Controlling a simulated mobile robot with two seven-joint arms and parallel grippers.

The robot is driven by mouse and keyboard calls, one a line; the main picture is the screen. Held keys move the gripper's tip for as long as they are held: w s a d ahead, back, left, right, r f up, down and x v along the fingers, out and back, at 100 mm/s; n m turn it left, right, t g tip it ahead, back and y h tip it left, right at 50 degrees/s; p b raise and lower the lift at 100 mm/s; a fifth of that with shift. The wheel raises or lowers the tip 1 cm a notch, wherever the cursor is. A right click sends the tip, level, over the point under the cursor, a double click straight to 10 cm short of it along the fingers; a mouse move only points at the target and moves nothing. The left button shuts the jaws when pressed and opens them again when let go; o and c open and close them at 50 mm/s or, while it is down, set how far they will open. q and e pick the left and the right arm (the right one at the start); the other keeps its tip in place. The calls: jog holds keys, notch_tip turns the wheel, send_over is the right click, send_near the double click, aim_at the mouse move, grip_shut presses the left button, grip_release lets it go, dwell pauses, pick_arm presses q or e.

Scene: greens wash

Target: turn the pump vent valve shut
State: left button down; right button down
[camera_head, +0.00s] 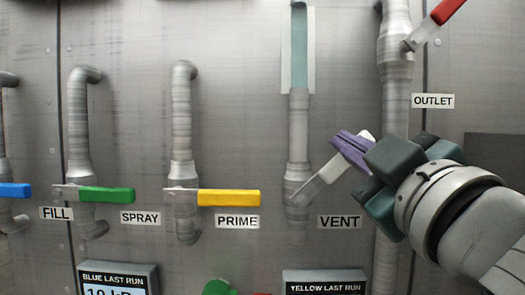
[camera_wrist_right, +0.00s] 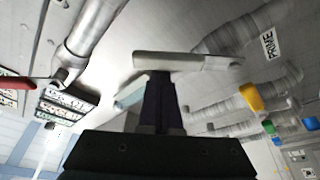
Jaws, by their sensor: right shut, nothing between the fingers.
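The vent valve stands on the vertical pipe (camera_head: 298,150) left of the VENT label (camera_head: 339,222). Its pale lever (camera_head: 318,186) slants up and to the right from the pipe, ending in a white grip partly hidden by my fingers. My right gripper (camera_head: 347,146) has purple fingers shut together with nothing between them, crossing in front of the lever's upper part. In the right wrist view the white grip (camera_wrist_right: 190,62) lies across just beyond the dark fingertips. I cannot tell whether they touch. My left gripper is not in view.
Left of the vent are the yellow PRIME handle (camera_head: 228,197), green SPRAY handle (camera_head: 107,195) and blue FILL handle (camera_head: 14,190), all level. The red OUTLET handle (camera_head: 446,11) slants up at upper right. Small displays (camera_head: 118,276) line the bottom. The OUTLET pipe (camera_head: 396,95) runs behind my right gripper.

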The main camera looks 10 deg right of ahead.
jog(key=d+f+m+h+b, duration=0.3)
jog(key=f+m+b, duration=0.2)
jog(key=m, duration=0.2)
jog(key=shift+s, duration=0.45)
jog(key=shift+d+f+t, duration=0.1)
jog(key=shift+f+t, duration=0.05)
jog(key=shift+t, duration=0.15)
